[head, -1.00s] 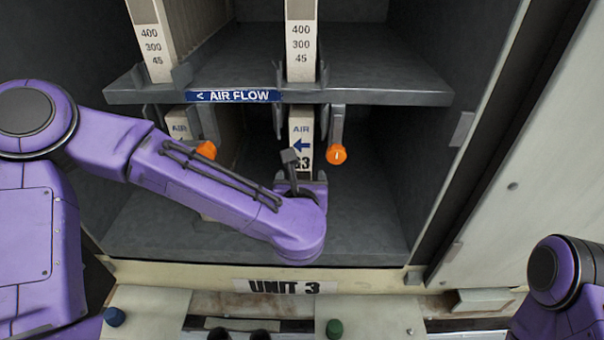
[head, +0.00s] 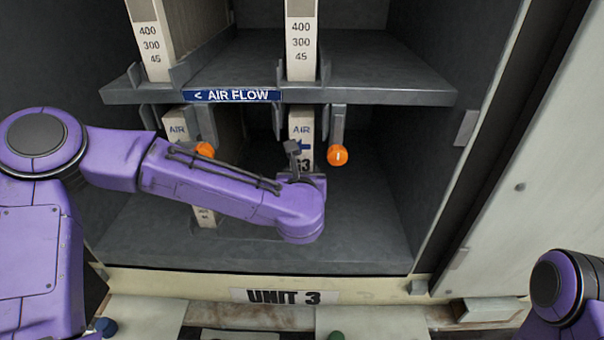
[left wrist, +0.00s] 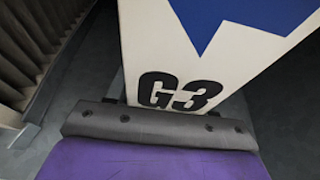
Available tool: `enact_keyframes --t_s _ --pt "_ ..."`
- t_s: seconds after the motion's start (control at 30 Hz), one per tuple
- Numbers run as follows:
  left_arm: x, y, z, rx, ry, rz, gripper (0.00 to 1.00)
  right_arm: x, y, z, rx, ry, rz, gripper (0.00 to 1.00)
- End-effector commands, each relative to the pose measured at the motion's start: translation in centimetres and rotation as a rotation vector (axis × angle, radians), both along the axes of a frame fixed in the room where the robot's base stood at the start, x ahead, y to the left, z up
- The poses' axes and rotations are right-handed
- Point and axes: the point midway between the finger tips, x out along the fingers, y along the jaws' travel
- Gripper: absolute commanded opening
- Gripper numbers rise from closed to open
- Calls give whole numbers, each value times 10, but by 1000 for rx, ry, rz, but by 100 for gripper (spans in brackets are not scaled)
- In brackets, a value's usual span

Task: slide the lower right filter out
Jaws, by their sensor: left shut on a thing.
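The lower right filter (head: 302,131) is an upright, narrow white-edged panel with "AIR", a blue arrow and "G3" on its front. It stands in the lower bay, below the shelf. My left gripper (head: 302,175) is at its front edge, shut on the filter; my wrist hides the filter's lower part and the fingers in the head view. In the left wrist view the filter's face (left wrist: 215,60) with "G3" rises right beyond the dark grey gripper body (left wrist: 155,125). My right gripper is out of view.
A lower left filter (head: 177,130) stands behind my left forearm. Latches with orange knobs hang at the left (head: 205,150) and right (head: 337,155). The grey shelf (head: 400,93) runs above, carrying two upper filters. The bay's right side is clear.

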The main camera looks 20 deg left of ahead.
Motion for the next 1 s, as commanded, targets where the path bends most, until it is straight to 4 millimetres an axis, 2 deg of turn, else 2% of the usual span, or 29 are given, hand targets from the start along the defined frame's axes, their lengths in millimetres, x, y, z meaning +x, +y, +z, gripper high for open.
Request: enact_keyframes --t_s 0.17,0.43,0.6,1.0 --pt "-7 -3 6 0 -2 -1 0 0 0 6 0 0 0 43" --pt "-54 -17 26 2 -2 -5 0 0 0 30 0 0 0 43" --pt "-74 -22 30 -1 -1 -2 0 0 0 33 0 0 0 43" --pt "-80 -24 31 -2 -1 1 0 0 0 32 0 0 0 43"
